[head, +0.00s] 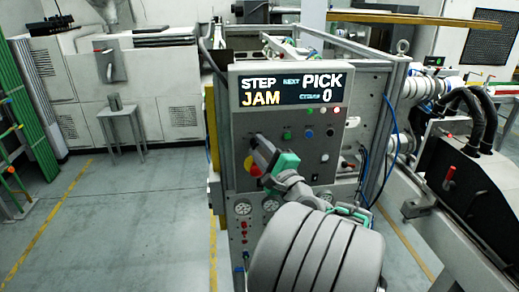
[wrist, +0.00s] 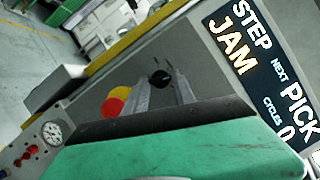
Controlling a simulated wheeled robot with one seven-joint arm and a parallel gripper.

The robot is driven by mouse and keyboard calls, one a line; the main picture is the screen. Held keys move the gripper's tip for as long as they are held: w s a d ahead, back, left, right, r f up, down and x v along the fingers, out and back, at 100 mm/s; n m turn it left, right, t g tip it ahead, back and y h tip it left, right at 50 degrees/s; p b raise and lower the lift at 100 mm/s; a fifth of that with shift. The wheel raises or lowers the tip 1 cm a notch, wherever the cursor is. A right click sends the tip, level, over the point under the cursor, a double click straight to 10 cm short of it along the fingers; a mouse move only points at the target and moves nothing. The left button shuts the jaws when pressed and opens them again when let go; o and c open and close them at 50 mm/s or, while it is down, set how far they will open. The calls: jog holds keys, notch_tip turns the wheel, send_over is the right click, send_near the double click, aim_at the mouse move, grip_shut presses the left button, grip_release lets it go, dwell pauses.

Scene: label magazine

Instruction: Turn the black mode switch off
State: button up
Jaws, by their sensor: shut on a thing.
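The black mode switch (wrist: 160,78) is a dark round knob on the grey panel in the wrist view. It sits between the tips of my two grey fingers. My gripper (wrist: 162,84) is shut on it. In the head view my gripper (head: 258,139) reaches the left part of the control panel (head: 239,117), and its body hides the switch there. The switch's pointing direction cannot be made out. The display (head: 292,90) reads STEP, JAM, NEXT PICK and CYCLES 0.
A red and yellow emergency stop button (wrist: 117,101) is close beside my fingers. Gauges (head: 243,208) sit below.

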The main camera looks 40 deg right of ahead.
jog(key=shift+n, duration=0.4)
grip_shut()
jog(key=n+g+b, duration=0.1)
jog(key=n, duration=0.2)
jog(key=shift+r+n+y, duration=0.15)
jog(key=shift+n+y, duration=0.15)
jog(key=shift+n, duration=0.1)
jog(key=n+g+b, duration=0.2)
jog(key=n, duration=0.1)
jog(key=shift+r+n, duration=0.1)
jog(key=shift+n, duration=0.3)
jog(key=n+g+b, duration=0.1)
jog(key=n+b, duration=0.1)
jog(key=n+g+h+b, duration=0.1)
jog(key=n+b, duration=0.1)
jog(key=b, duration=0.1)
jog(key=shift+w+a, duration=0.1)
jog(key=shift+a, duration=0.05)
jog(key=n+b, duration=0.1)
jog(key=n+g+h+b, duration=0.1)
jog(key=b, duration=0.1)
jog(key=shift+r, duration=0.3)
jog(key=shift+n+g+b, duration=0.3)
jog(key=shift+r, duration=0.1)
jog(key=o, duration=1.1)
grip_release()
jog(key=shift+a, duration=0.15)
